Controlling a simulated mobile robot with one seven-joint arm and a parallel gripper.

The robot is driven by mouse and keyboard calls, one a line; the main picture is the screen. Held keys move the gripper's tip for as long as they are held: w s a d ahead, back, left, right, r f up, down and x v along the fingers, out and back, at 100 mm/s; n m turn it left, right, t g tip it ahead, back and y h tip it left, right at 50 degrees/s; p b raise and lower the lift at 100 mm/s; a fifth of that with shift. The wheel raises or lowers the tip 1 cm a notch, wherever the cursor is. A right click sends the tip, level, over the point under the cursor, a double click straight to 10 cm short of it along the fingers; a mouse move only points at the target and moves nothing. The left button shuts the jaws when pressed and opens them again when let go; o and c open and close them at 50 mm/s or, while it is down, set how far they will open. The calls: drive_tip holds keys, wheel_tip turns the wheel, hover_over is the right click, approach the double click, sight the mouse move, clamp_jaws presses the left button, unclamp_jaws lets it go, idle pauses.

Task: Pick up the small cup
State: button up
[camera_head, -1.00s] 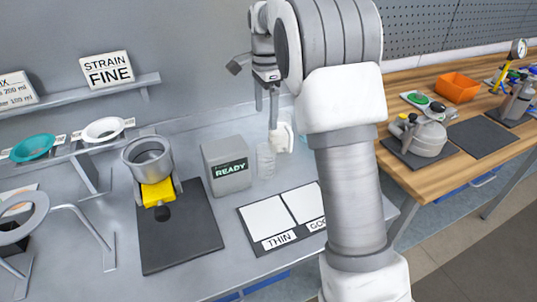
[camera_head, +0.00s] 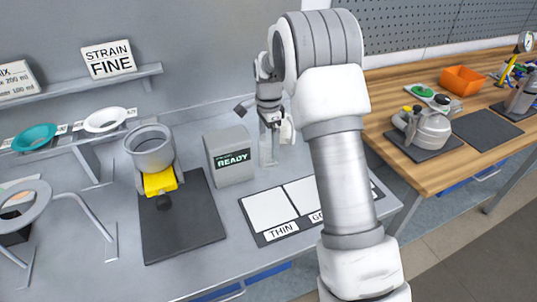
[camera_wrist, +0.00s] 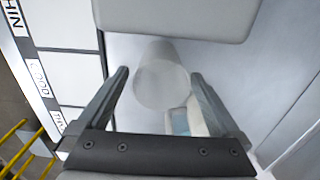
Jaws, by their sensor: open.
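The small cup, clear and frosted, stands on the grey bench right of the READY box; it shows in the head view (camera_head: 268,150) and in the wrist view (camera_wrist: 162,78). My gripper is open, pointing down above the cup in the head view (camera_head: 270,124). In the wrist view my gripper (camera_wrist: 160,75) has one finger on each side of the cup, with visible gaps. I cannot tell how far the fingertips are above the cup's rim. Part of the cup is hidden by the gripper in the head view.
The grey READY box (camera_head: 230,156) stands close left of the cup. A white object (camera_head: 287,130) is close beside the gripper. The mat with white THIN panels (camera_head: 268,210) lies in front. A metal pot on a yellow holder (camera_head: 150,150) stands further left.

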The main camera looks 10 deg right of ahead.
wheel_tip(320, 180, down, 4)
drive_tip(key=shift+r, duration=0.25)
drive_tip(key=shift+c, duration=0.2)
drive_tip(key=c, duration=1.2)
